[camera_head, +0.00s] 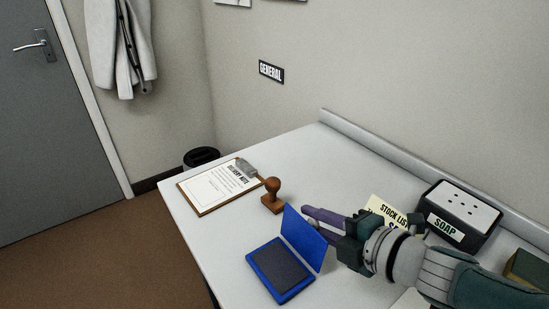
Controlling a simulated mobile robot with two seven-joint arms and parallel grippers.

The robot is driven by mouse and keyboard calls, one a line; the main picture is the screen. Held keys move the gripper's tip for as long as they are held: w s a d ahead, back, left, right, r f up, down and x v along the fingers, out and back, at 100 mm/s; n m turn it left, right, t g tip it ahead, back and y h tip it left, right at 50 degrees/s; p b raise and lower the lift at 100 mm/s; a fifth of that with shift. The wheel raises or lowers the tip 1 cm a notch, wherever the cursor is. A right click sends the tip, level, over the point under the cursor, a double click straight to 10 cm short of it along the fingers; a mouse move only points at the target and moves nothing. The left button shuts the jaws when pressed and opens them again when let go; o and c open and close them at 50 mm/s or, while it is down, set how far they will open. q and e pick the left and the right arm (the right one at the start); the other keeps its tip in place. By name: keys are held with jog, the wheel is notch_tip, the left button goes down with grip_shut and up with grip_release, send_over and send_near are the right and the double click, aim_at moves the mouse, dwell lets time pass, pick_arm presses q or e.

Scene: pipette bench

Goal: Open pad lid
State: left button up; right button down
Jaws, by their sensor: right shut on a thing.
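The stamp pad (278,271) is a blue case with a dark pad surface, lying on the white table. Its blue lid (303,238) is raised, standing up along the pad's back right side. My right gripper (310,213) is at the lid's upper edge, its arm coming in from the right. It is shut on the lid, though the contact between fingers and lid is partly hidden. My left gripper is not in the picture.
A wooden stamp (273,195) stands behind the pad, beside a clipboard (217,188) with a delivery note. A black soap box (462,215) and a stock list card (396,212) are to the right. The table (215,238) is clear left of the pad.

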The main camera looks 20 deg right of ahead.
jog(key=shift+d+f, duration=0.1)
jog(key=shift+d, duration=0.05)
dwell(0.4)
jog(key=c, duration=0.7)
grip_release()
jog(key=shift+s+r+p, duration=0.15)
jog(key=shift+r+p, duration=0.05)
jog(key=shift+p, duration=0.1)
jog(key=p+v, duration=0.6)
jog(key=v, duration=0.3)
jog(key=shift+s+d, duration=0.15)
jog(key=shift+d, duration=0.1)
